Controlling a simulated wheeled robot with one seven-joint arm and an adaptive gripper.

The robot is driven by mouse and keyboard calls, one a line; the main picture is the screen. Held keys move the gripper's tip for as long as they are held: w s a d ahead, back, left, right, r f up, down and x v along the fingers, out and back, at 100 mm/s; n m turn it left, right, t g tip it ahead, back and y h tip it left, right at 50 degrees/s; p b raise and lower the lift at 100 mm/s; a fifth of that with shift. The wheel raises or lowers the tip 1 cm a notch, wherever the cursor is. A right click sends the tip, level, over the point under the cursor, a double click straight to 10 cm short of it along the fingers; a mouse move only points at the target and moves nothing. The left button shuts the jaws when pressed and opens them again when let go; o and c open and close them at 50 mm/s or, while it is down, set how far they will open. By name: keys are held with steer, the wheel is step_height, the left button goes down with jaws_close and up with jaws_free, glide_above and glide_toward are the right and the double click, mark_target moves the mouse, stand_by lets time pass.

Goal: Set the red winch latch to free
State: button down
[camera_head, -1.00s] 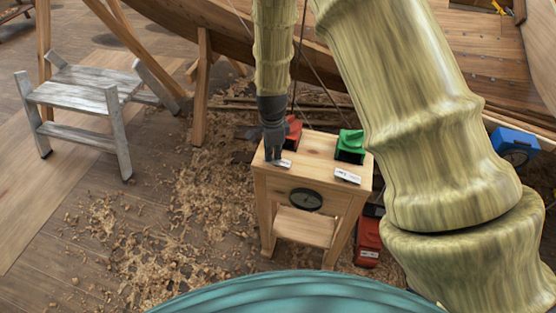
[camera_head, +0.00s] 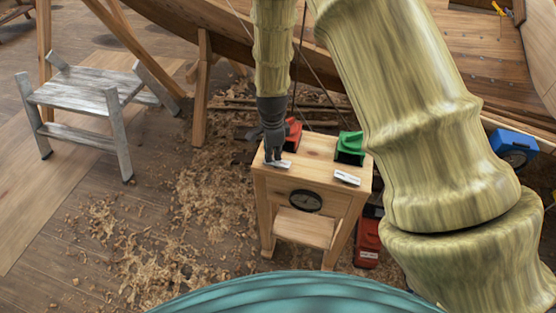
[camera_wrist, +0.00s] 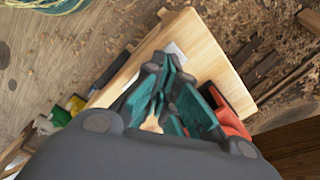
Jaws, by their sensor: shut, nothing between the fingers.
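The red winch (camera_head: 293,131) stands at the back left of a small wooden stand (camera_head: 312,148), partly hidden behind my gripper. My gripper (camera_head: 273,160) points down at the stand's left side, in front of the red winch and close to its label plate. In the wrist view my gripper (camera_wrist: 158,108) is shut and empty, with the red winch (camera_wrist: 232,122) right beside its fingers. I cannot make out the latch's setting or whether the fingers touch it.
A green winch (camera_head: 350,147) sits on the stand's right side, with a white label (camera_head: 346,177) before it. A red box (camera_head: 367,240) and a grey step stool (camera_head: 95,100) stand on the floor. The wooden hull (camera_head: 220,28) rises behind.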

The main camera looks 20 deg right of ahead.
steer(key=shift+r+p, duration=2.15)
steer(key=shift+r, duration=0.85)
